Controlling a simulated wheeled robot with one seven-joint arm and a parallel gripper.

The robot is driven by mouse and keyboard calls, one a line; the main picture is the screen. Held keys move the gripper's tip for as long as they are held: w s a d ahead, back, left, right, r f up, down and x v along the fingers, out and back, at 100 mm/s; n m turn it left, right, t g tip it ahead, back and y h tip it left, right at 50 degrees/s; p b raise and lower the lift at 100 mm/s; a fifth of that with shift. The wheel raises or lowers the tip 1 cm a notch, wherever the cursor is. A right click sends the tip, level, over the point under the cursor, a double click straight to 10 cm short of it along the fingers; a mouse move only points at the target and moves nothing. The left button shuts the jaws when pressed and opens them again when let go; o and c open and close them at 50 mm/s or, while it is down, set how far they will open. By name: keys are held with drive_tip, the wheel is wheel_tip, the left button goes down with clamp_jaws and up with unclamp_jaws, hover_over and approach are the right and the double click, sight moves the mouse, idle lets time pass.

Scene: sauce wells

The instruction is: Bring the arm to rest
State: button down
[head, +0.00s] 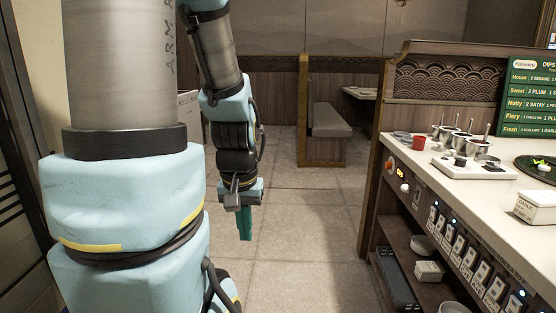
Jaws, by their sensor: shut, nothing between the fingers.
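My gripper (244,224) hangs at the end of my arm in the head view, left of the counter. It points down over the open floor. Its green fingers are together with nothing between them. It is well apart from the counter and touches nothing. My arm's large links fill the left of the view.
Shelves lie below. A booth bench (331,120) stands behind. The middle floor (310,215) is clear.

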wheel_tip(320, 180, up, 12)
drive_tip(key=p, duration=1.1)
drive_tip(key=shift+r+p, duration=0.2)
drive_tip(key=shift+p, duration=0.2)
drive_tip(key=shift+d, duration=0.1)
